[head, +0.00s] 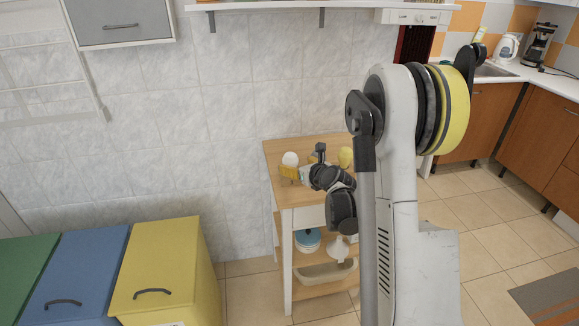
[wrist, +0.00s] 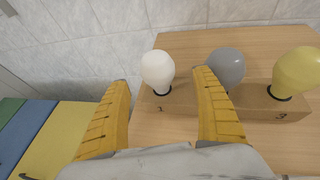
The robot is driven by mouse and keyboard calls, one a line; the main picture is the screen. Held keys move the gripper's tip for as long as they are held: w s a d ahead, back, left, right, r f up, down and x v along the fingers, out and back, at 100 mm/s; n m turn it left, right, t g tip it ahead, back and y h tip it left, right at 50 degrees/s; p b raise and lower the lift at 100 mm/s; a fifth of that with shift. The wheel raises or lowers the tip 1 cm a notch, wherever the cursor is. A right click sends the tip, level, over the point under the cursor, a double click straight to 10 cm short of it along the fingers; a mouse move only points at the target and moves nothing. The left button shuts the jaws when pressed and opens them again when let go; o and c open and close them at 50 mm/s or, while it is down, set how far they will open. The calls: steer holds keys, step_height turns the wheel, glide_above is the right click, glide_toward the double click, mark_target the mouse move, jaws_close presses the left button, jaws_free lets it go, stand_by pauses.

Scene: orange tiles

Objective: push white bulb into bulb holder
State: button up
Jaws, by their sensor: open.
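The white bulb (wrist: 157,68) stands in the bulb holder (wrist: 185,101), a brown block, above the mark 1. A dark ring shows at its neck; how deep it sits I cannot tell. My gripper (wrist: 163,80) is open, its yellow fingers spread, with the white bulb seen between the fingertips and beyond them. I cannot tell whether a finger touches it. The right finger partly covers the grey bulb (wrist: 229,66). In the head view the white bulb (head: 290,158) shows just above the yellow fingers of my gripper (head: 290,172); the holder is mostly hidden there.
A yellow bulb (wrist: 297,72) stands at the holder's right end, above the mark 3. The holder is on a wooden-topped cart (head: 283,149) against the tiled wall. Yellow (head: 165,262), blue (head: 78,280) and green bins stand to the left. A shelf (head: 280,5) hangs above.

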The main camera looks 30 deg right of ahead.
mark_target(294, 164)
steer(key=b+x, duration=0.2)
steer(key=x, duration=0.3)
steer(key=shift+a+f, duration=0.1)
steer(key=shift+a, duration=0.05)
steer(key=c, duration=1.2)
